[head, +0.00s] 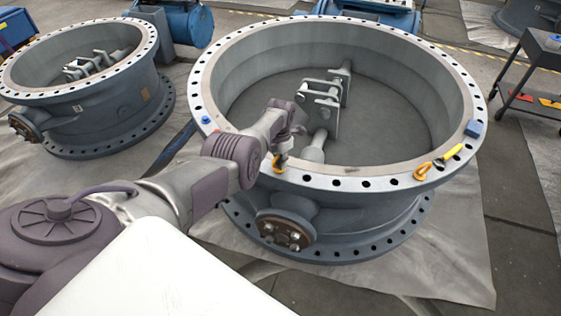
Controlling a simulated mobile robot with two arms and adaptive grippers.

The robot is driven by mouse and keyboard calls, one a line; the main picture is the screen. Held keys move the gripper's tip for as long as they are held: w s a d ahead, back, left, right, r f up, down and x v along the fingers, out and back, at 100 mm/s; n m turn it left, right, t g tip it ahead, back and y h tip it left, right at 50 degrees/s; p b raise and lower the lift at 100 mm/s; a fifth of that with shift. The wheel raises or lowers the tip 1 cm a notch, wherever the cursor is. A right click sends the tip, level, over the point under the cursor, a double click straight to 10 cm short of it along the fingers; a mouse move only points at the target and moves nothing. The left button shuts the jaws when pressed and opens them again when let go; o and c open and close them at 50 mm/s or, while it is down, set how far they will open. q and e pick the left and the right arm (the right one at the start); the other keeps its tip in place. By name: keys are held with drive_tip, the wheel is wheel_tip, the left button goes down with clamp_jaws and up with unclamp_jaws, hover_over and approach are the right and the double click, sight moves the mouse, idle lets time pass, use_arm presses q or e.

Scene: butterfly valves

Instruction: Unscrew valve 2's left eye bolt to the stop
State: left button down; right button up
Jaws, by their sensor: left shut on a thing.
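The large grey butterfly valve (360,185) in the middle has a drilled flange ring with two orange eye bolts on its near side. My left gripper (281,160) reaches over the near left of the flange. It is shut on the left eye bolt (278,166), which is partly hidden by the gripper. I cannot tell how far the bolt is threaded in. The right eye bolt (423,171) sits on the flange at the near right, clear of my arm. My right gripper is not in view.
A yellow-handled tool (454,152) and a blue block (473,129) lie on the flange's right side. A blue item (205,120) sits on its left side. Another valve (85,85) stands at left. A dark cart (535,70) stands at right.

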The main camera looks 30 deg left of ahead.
use_arm(q)
drive_tip(key=shift+w+a+n, duration=0.1)
drive_tip(key=shift+n, duration=0.8)
drive_tip(key=shift+f+n+b, duration=0.1)
drive_tip(key=shift+n+b, duration=0.55)
drive_tip(key=shift+n, duration=0.25)
drive_tip(key=n+b, duration=0.3)
drive_tip(key=b, duration=0.1)
drive_tip(key=shift+b, duration=0.3)
drive_tip(key=shift+a+r+n+b, duration=0.15)
drive_tip(key=shift+r+n+b, duration=0.05)
drive_tip(key=shift+n+b, duration=0.45)
drive_tip(key=c, duration=1.2)
unclamp_jaws()
wheel_tip(320, 180, up, 12)
